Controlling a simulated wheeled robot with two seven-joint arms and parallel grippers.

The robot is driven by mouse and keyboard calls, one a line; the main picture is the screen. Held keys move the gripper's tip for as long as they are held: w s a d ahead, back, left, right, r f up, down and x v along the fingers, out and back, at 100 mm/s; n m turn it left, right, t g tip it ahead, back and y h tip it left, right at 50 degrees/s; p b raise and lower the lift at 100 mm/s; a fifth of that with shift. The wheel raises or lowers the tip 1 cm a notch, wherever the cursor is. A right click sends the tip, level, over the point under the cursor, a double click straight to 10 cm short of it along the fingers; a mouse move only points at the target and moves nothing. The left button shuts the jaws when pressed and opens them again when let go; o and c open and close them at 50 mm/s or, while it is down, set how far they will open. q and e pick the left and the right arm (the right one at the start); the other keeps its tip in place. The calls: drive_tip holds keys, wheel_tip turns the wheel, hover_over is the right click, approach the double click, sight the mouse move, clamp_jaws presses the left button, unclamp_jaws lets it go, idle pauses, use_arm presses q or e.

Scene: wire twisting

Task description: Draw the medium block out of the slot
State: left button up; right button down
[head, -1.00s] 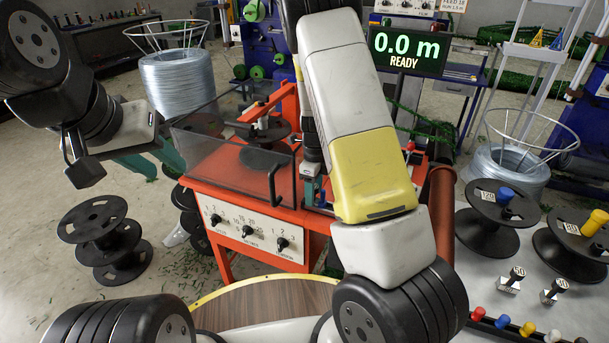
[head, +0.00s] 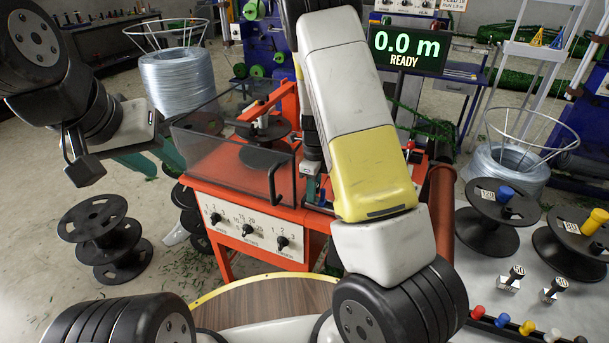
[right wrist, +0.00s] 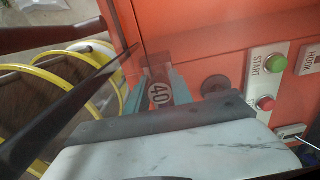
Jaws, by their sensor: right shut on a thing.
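The medium block (right wrist: 158,95), marked 40, shows in the right wrist view between the two teal fingers of my right gripper (right wrist: 160,88). The gripper is shut on it. The block's lower part and its slot are hidden by the grey and white gripper body, so I cannot tell how deep it sits. In the head view my right gripper (head: 312,188) points down at the orange machine (head: 262,222), partly covered by my forearm. My left gripper (head: 152,162) is open and empty, left of the machine's clear guard.
Two blocks, marked 30 (head: 510,279) and 50 (head: 554,290), stand on the pale table (head: 475,270) at the right. Black spools (head: 492,222) stand behind them. A green start button (right wrist: 276,63) and red button (right wrist: 265,103) are beside the gripper. The clear guard (head: 225,150) rises nearby.

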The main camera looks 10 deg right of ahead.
drive_tip(key=shift+r, duration=0.15)
drive_tip(key=shift+r, duration=2.35)
